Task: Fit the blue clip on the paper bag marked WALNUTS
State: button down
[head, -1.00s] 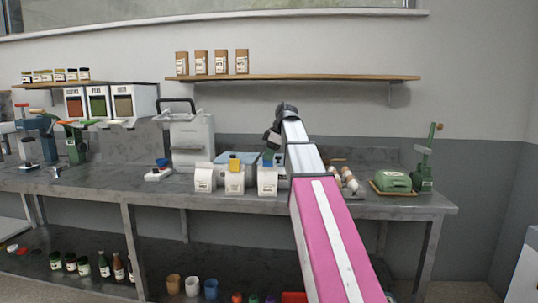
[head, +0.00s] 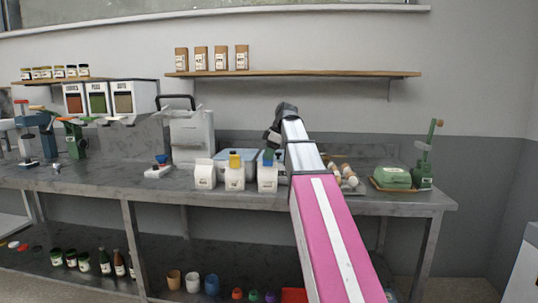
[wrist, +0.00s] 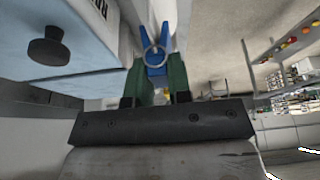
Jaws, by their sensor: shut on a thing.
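Three white paper bags stand in a row on the bench: a left one (head: 204,176), a middle one (head: 235,179) with a yellow clip (head: 235,160) on its top, and a right one (head: 267,180). Their labels are too small to read, so I cannot tell which says WALNUTS. My gripper (head: 271,156) points down at the top of the right bag. In the wrist view its green fingers (wrist: 160,82) are shut on the blue clip (wrist: 153,52), which has a metal ring. The clip is at or just above that bag's top; I cannot tell whether it grips the paper.
A light blue container (head: 222,158) stands behind the bags. A grey machine (head: 192,138) is behind to the left. To the right are several rolls (head: 347,180) and a green device on a tray (head: 394,179). A shelf (head: 300,75) runs along the wall above.

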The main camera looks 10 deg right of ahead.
jog(key=shift+f, duration=0.65)
grip_release()
jog(key=shift+r, duration=1.7)
dwell(0.4)
jog(key=shift+r, duration=2.85)
jog(key=shift+s, duration=0.1)
